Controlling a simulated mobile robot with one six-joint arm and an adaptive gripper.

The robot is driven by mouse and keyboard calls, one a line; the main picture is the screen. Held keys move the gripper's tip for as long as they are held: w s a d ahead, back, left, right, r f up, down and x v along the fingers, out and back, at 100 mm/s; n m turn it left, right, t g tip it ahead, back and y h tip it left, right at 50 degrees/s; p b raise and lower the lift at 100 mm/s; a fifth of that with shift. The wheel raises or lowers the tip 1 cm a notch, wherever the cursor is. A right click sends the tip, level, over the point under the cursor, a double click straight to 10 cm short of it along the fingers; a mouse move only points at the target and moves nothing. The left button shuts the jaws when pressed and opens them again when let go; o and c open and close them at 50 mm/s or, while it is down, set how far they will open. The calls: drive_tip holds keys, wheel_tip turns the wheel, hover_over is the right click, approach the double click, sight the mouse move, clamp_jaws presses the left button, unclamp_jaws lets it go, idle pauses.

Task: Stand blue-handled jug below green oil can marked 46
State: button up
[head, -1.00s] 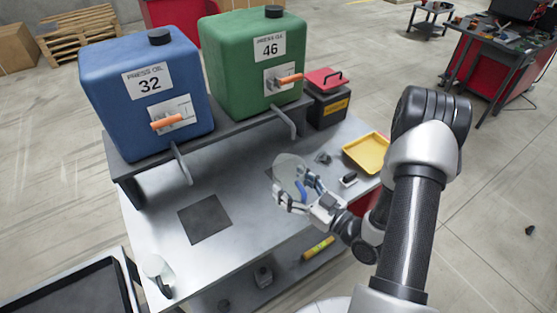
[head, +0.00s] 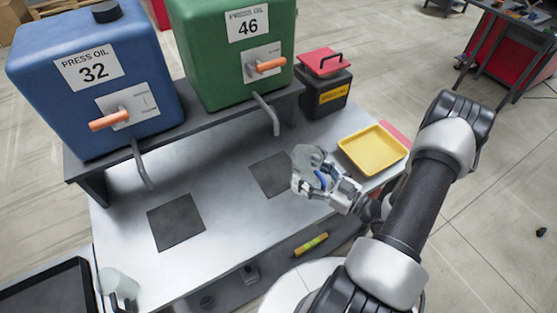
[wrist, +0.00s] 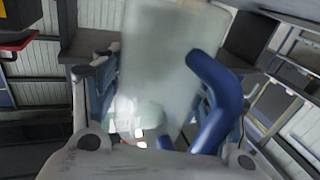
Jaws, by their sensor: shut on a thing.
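The blue-handled jug (head: 308,160) is a pale, translucent vessel. My gripper (head: 322,182) is shut on it, near the right dark square pad (head: 268,175) on the bench. In the wrist view the jug body (wrist: 165,70) and its blue handle (wrist: 215,95) fill the middle, between my fingers. I cannot tell whether the jug touches the bench. The green oil can marked 46 (head: 230,80) stands on the raised shelf, with an orange lever and a grey spout (head: 266,115) that hangs above and behind the right pad.
A blue can marked 32 (head: 90,85) stands left on the shelf, above the left dark pad (head: 175,222). A yellow tray (head: 372,152) and a red-lidded black box (head: 323,85) are at right. A second pale vessel (head: 120,284) is at the front left corner.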

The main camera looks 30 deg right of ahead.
drive_tip(key=x, duration=0.3)
drive_tip(key=f+b+x, duration=0.1)
drive_tip(key=x, duration=0.3)
drive_tip(key=b+x, duration=0.1)
drive_tip(key=x, duration=0.3)
drive_tip(key=shift+w+f, duration=0.15)
drive_tip(key=shift+d+f, duration=0.1)
